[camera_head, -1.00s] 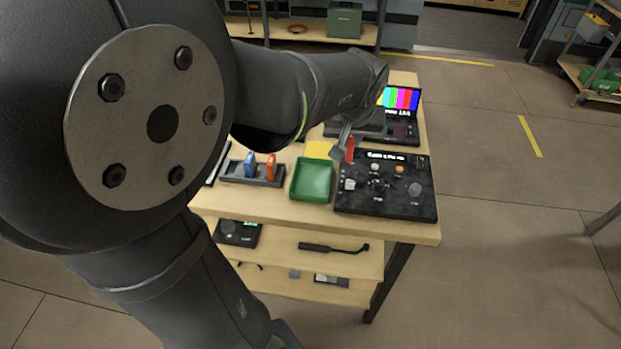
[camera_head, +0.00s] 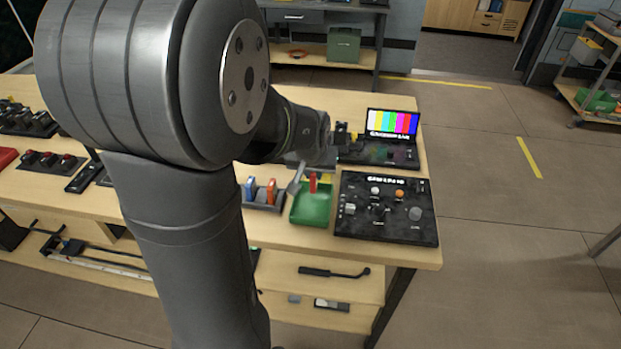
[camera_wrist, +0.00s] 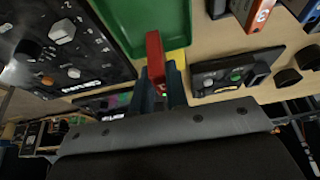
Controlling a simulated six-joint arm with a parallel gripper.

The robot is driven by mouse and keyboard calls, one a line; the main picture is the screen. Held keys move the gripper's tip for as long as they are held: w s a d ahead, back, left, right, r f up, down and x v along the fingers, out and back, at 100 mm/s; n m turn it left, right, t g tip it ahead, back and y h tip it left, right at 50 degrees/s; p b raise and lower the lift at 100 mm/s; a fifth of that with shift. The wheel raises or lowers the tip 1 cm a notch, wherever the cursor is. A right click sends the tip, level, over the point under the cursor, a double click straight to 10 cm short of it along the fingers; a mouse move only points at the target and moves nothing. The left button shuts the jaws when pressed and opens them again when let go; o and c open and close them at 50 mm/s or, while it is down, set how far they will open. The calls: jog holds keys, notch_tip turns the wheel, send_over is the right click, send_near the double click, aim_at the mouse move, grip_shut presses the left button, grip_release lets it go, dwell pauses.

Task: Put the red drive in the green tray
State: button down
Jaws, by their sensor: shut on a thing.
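The red drive (camera_wrist: 155,55) is held upright between the fingers of my gripper (camera_wrist: 160,88) in the wrist view.
A black control panel (camera_head: 386,208) lies right of the tray. A holder with a blue drive (camera_head: 250,189) and an orange drive (camera_head: 271,191) stands left of it. A laptop (camera_head: 391,130) with colour bars is behind.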

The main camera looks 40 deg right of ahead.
aim_at(314, 182)
jog(key=shift+f, duration=1.6)
jog(key=shift+f, duration=0.15)
jog(key=c, duration=1.4)
grip_release()
jog(key=v, duration=1.2)
jog(key=x, duration=1.2)
